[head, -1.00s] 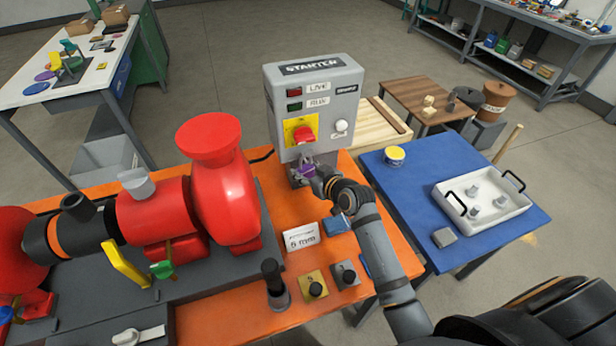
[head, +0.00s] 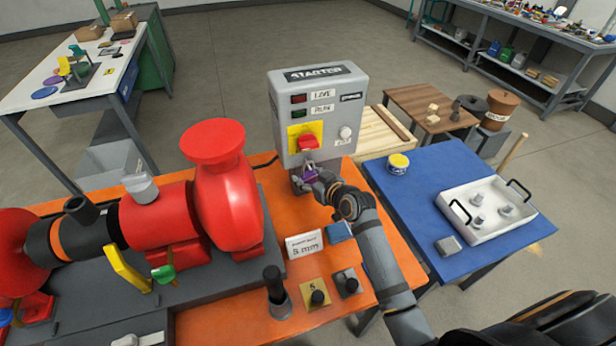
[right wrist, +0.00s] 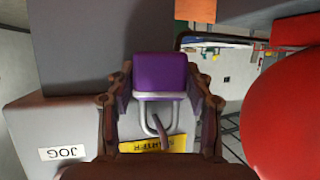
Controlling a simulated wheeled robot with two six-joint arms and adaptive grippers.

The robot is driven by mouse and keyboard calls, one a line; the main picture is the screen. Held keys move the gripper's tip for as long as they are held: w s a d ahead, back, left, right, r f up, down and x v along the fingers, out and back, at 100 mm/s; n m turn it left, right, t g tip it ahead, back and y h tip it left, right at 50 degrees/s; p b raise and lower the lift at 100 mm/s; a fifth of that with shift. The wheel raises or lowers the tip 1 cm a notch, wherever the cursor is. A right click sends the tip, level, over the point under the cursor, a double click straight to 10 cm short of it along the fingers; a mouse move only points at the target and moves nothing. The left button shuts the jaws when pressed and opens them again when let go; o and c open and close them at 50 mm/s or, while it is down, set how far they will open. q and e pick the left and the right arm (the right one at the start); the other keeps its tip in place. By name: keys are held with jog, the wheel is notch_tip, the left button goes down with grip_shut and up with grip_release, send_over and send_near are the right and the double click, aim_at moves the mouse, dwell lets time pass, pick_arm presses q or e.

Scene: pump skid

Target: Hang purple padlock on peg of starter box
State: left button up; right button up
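The purple padlock (head: 310,176) is just below the front of the grey starter box (head: 352,112). My right gripper (head: 312,183) is at the padlock, and its arm comes in from the lower right. In the right wrist view the padlock (right wrist: 161,74) sits between the two fingers of my right gripper (right wrist: 162,80), which are closed on its sides. Its metal shackle points down in that picture. A thin brownish rod (right wrist: 163,128), perhaps the peg, shows at the shackle; I cannot tell whether it passes through. My left gripper is not in view.
A red pump (head: 225,195) stands left of the gripper on the orange bench (head: 235,325). A white sign (head: 304,244) and knobbed blocks (head: 317,295) stand in front. At right, a blue table (head: 415,205) carries a white tray (head: 480,235).

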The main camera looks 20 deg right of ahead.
jog(key=shift+o, duration=1.3)
jog(key=shift+s, duration=0.1)
jog(key=v, duration=1.2)
